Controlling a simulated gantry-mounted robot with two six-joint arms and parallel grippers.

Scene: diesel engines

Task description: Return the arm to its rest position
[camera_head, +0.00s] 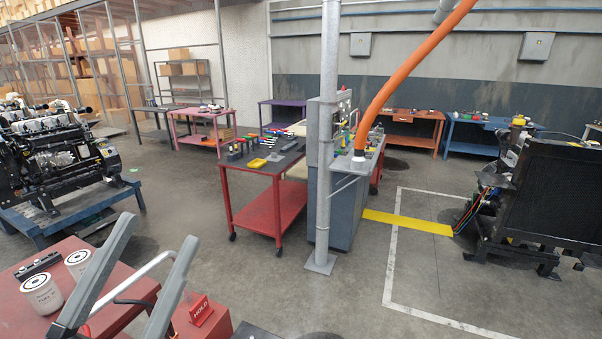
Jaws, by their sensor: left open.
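My left gripper (158,232) comes in at the lower left. Its two long grey fingers point up and stand well apart, with nothing held between them. It is in front of the right side of a red table (108,258). Two white filter canisters, a front one (41,293) and a rear one (78,264), stand upright on this table, left of the fingers and apart from them. My right gripper is not in view.
A red block with a HOLD sign (201,310) is close right of the fingers. A black bar (38,265) lies by the canisters. Farther off are an engine (50,150) on a blue stand, a red cart (272,215) and a grey post (325,150). Open floor lies between.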

